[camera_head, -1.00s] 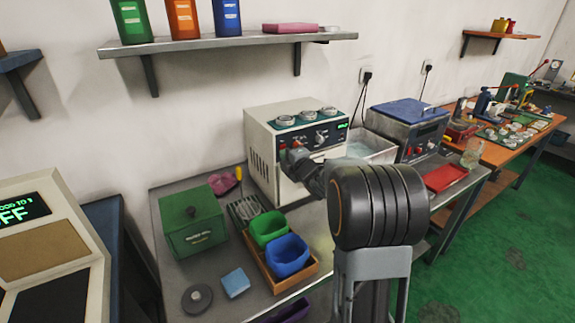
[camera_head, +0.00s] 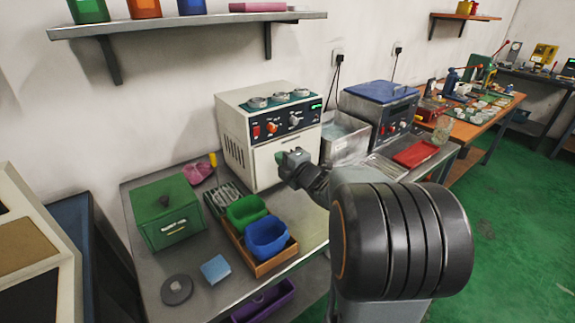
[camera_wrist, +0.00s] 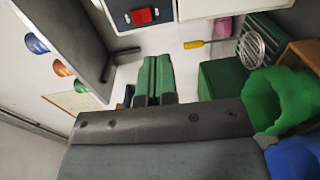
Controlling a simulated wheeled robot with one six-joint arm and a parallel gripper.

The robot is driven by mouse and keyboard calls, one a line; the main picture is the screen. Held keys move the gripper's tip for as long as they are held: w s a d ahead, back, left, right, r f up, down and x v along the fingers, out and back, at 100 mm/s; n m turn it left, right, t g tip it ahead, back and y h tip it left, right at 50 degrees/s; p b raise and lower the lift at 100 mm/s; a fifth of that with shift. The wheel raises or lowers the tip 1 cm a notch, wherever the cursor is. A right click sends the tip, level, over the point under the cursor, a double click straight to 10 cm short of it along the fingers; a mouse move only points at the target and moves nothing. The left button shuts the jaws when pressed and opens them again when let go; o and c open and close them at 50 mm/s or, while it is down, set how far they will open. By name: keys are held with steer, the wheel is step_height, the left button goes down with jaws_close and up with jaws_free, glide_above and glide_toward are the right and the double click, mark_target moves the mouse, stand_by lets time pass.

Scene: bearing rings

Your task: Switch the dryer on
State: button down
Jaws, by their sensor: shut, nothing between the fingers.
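A cream box-shaped machine (camera_head: 262,135) stands at the back of the metal bench; I take it as the dryer, though no label is readable. Its dark front panel has a red rocker switch (camera_head: 256,132), an orange knob, a grey knob and a small lit green display (camera_head: 316,106). The switch also shows at the top of the wrist view (camera_wrist: 142,15); its position cannot be told. My gripper (camera_head: 290,157) is shut and empty in front of the machine's pale door, below and right of the switch. Its green fingers (camera_wrist: 155,75) show in the wrist view, apart from the switch.
A green box (camera_head: 165,212), a wooden tray (camera_head: 262,268) with green and blue bins, and a blue block (camera_head: 215,269) lie on the bench. A blue-lidded machine (camera_head: 380,110) stands right. A shelf (camera_head: 200,25) hangs above left.

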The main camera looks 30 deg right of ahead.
steer(key=shift+s+d+f, duration=0.15)
steer(key=shift+s, duration=0.95)
steer(key=s+d+f+m+g+h+p, duration=0.1)
steer(key=s+d+f+m+g+h, duration=0.3)
steer(key=m, duration=0.4)
steer(key=s+d+f+m+g+h+p, duration=0.1)
steer(key=s+f+m+g+h, duration=0.25)
steer(key=m+g, duration=0.35)
steer(key=s+a+r+m+g+y+p, duration=0.1)
steer(key=s+a+r+m+y+p, duration=0.1)
steer(key=a, duration=0.7)
steer(key=s+a+r+m+g+y+p, duration=0.1)
steer(key=s+a+r+m+y+p, duration=0.1)
steer(key=s+a+r+p, duration=0.3)
steer(key=s+a+r+y, duration=0.1)
steer(key=s+a+r, duration=0.1)
steer(key=s+a, duration=0.1)
steer(key=shift+s+a+g+p, duration=0.2)
steer(key=shift+a+g+p, duration=0.15)
steer(key=shift+a, duration=0.5)
steer(key=c, duration=1.8)
jaws_free()
